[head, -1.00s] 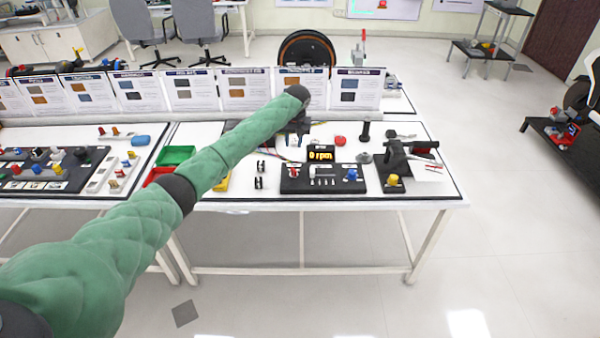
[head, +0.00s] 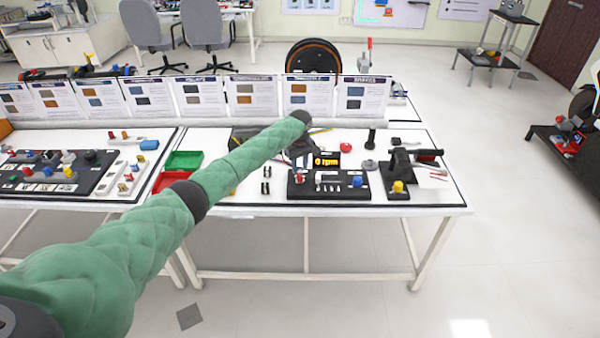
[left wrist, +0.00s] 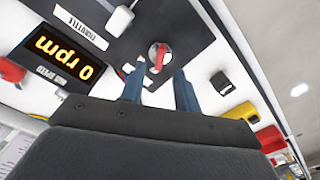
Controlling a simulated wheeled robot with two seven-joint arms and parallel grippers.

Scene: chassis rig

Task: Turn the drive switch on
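The drive switch (left wrist: 160,55) is a small red lever on a round metal base, set in a black panel (left wrist: 185,20). In the head view that panel (head: 328,194) lies near the table's front edge. My left gripper (left wrist: 164,68) is open, its two blue-grey fingers pointing at the switch, one on either side of it. I cannot tell whether they touch it. In the head view the left gripper (head: 300,164) is over the left end of the panel, partly hidden by my arm. The display (left wrist: 62,54) reads 0 rpm; it also shows in the head view (head: 326,160). My right gripper is not in view.
A red button (head: 346,146) sits behind the display. A blue knob (head: 357,181) is on the panel's right end. A black fixture (head: 397,175) stands to the right. Green (head: 184,160) and red (head: 163,182) bins lie left. Upright cards (head: 306,98) line the back.

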